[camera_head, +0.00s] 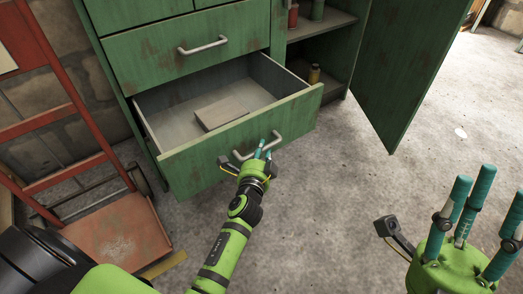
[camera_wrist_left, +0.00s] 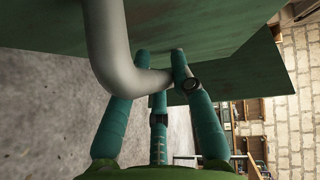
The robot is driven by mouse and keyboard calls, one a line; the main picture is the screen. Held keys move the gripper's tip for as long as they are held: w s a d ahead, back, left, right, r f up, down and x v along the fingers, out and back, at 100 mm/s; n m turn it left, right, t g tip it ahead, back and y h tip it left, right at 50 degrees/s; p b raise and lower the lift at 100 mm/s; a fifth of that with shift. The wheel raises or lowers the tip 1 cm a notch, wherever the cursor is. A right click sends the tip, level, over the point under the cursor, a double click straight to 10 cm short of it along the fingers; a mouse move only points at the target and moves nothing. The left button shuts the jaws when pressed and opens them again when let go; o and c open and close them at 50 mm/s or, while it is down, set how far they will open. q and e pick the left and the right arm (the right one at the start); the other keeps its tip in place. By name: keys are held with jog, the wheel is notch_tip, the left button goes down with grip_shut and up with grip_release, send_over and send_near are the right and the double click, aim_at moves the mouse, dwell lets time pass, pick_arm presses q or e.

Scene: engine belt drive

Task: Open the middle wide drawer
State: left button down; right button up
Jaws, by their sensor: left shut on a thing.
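A worn green cabinet (camera_head: 278,30) has wide drawers on its left side. One wide drawer (camera_head: 190,172) is pulled well out, below a shut drawer (camera_head: 150,60) with its own handle (camera_head: 203,45). A flat pale box (camera_head: 221,112) lies inside the open drawer. My left gripper (camera_head: 264,147) is shut on the open drawer's grey bar handle (camera_head: 243,155). In the left wrist view, the handle (camera_wrist_left: 105,40) passes between the teal fingers of my left gripper (camera_wrist_left: 160,75). My right gripper (camera_head: 482,210) is open and empty, fingers up, at the lower right, apart from the cabinet.
The cabinet's green door (camera_head: 405,65) stands open to the right, showing shelves with several small containers, one a brown bottle (camera_head: 314,75). A red hand truck (camera_head: 65,115) stands left of the cabinet. The concrete floor (camera_head: 340,190) in front is clear.

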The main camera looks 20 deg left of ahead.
pick_arm(q)
jog(key=c, duration=1.3)
grip_release()
jog(key=v, duration=0.7)
jog(key=shift+s+r, duration=0.1)
jog(key=shift+s, duration=0.15)
